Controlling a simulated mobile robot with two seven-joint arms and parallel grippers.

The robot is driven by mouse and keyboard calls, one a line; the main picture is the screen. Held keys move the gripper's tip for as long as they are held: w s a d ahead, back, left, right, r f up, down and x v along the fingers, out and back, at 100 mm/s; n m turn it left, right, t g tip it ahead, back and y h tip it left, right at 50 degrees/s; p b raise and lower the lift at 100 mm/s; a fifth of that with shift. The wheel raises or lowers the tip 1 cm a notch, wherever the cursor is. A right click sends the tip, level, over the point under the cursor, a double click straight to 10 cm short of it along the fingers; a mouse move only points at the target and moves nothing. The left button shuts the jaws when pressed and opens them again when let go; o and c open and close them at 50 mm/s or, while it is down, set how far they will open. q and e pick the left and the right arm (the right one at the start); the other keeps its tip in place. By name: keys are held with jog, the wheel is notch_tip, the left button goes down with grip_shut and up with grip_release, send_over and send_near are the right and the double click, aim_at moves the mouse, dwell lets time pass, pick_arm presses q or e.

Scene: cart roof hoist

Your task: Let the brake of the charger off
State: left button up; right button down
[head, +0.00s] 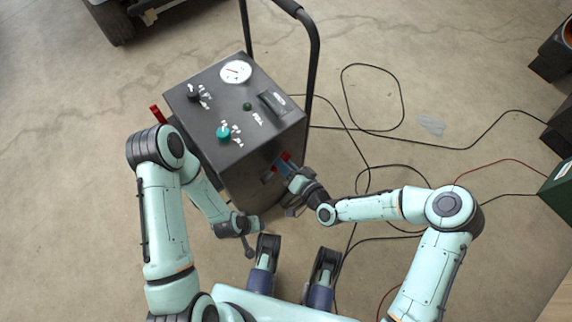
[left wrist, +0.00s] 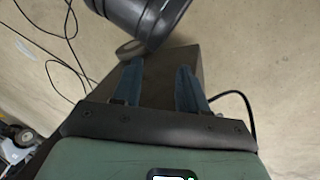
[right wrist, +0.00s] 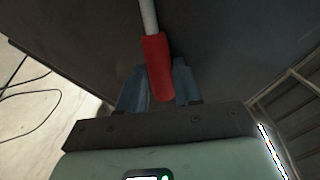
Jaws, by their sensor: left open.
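The charger (head: 205,107) is a dark box on a cart, with a gauge, knobs and a black push bar. A red-gripped lever (head: 283,160) sticks out low on its front face. In the right wrist view the lever's red grip (right wrist: 158,68) on a grey rod lies between my right fingers. My right gripper (head: 290,176) is shut on this grip, and the fingers hide part of its sides. My left gripper (left wrist: 160,68) is open and empty, low in front of the charger.
Another red handle (head: 157,114) shows at the charger's left side, partly behind my left arm. Black cables (head: 372,130) loop over the floor at the right. A green box (head: 558,190) stands at the right edge.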

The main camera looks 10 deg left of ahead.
jog(key=shift+s+a+r+n+t+p, duration=0.4)
jog(key=shift+s+a+r+n+p, duration=0.15)
jog(key=shift+s+r+n, duration=0.35)
jog(key=shift+s+a+r+n+h+p, duration=0.15)
jog(key=shift+s+a+n+h+p, duration=0.15)
jog(key=shift+n, duration=0.5)
jog(key=shift+s+a+r+n+t, duration=0.15)
jog(key=shift+s+a+n+t, duration=0.3)
jog(key=shift+n, duration=0.25)
jog(key=shift+s+a+r+n+t+h, duration=0.15)
jog(key=shift+s+a+n+t+h, duration=0.15)
jog(key=shift+s+n, duration=0.25)
pick_arm(q)
jog(key=shift+s+d+r+g, duration=0.15)
jog(key=shift+s+d+r, duration=0.15)
jog(key=shift+s, duration=0.2)
jog(key=shift+s+d+r+g, duration=0.2)
jog(key=shift+s+r, duration=0.15)
jog(key=shift+s, duration=0.15)
pick_arm(e)
jog(key=shift+s+a+n+t, duration=0.35)
jog(key=shift+s+a+n, duration=0.25)
jog(key=shift+n, duration=0.45)
jog(key=c, duration=0.8)
grip_release()
